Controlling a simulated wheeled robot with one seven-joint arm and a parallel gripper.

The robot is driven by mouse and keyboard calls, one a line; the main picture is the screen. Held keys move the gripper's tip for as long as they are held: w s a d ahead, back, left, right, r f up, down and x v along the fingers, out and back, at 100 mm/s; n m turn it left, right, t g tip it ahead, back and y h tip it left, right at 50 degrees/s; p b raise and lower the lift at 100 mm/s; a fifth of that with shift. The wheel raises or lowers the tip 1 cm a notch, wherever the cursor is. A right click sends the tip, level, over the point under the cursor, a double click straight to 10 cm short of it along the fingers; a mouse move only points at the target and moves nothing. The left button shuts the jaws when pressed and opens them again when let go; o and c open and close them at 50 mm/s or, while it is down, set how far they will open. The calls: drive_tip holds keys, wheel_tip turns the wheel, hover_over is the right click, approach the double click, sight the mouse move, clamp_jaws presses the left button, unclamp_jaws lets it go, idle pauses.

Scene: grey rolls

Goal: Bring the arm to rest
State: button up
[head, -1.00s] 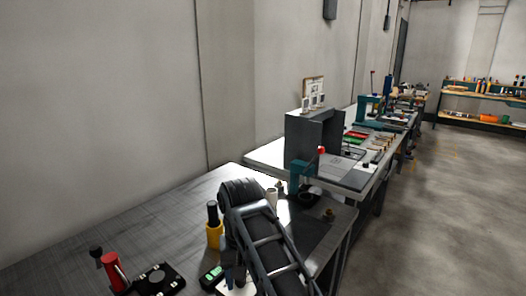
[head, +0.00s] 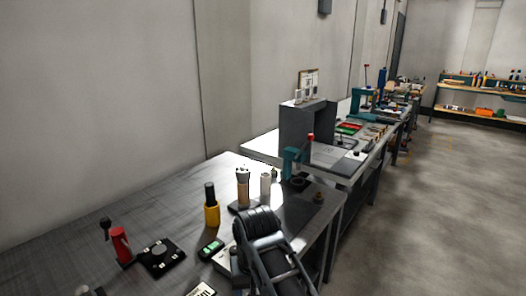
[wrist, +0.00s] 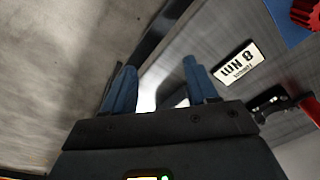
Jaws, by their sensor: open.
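My gripper (wrist: 161,85) shows in the wrist view with its two blue fingers apart and nothing between them. It hangs over the edge of the grey metal bench, with floor on the left of that view and bench top on the right. In the head view my dark arm (head: 265,245) is at the lower middle, over the front edge of the near bench (head: 110,215). The gripper's fingers cannot be made out there.
A white label plate (wrist: 237,64) lies near my gripper. A second bench (head: 335,165) continues behind. Floor (head: 440,210) at right is clear.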

drive_tip(key=s+d+f+t+y, duration=0.1)
drive_tip(key=s+d+f+t, duration=0.1)
drive_tip(key=s+d+f, duration=0.4)
drive_tip(key=s+d+f+t+y, duration=0.1)
drive_tip(key=s+d+f+t, duration=0.1)
drive_tip(key=s+d+f, duration=0.4)
drive_tip(key=s+d+f+m+t, duration=0.1)
drive_tip(key=s+d+f+t, duration=0.1)
drive_tip(key=s, duration=0.7)
drive_tip(key=s+d+r+m+t+h, duration=0.1)
drive_tip(key=s+d+r+t, duration=0.15)
drive_tip(key=s+r, duration=0.35)
drive_tip(key=s+d+r+t, duration=0.2)
drive_tip(key=s+d+r, duration=0.15)
drive_tip(key=s, duration=0.55)
drive_tip(key=s+d+r+t, duration=0.2)
drive_tip(key=s+r, duration=0.2)
drive_tip(key=r, duration=0.4)
drive_tip(key=s+d+r+t+h, duration=0.1)
drive_tip(key=s+r, duration=0.3)
drive_tip(key=r, duration=0.4)
drive_tip(key=shift+s+d+r+t+h, duration=0.3)
drive_tip(key=shift+s+d+t, duration=0.05)
drive_tip(key=shift+s+d, duration=0.05)
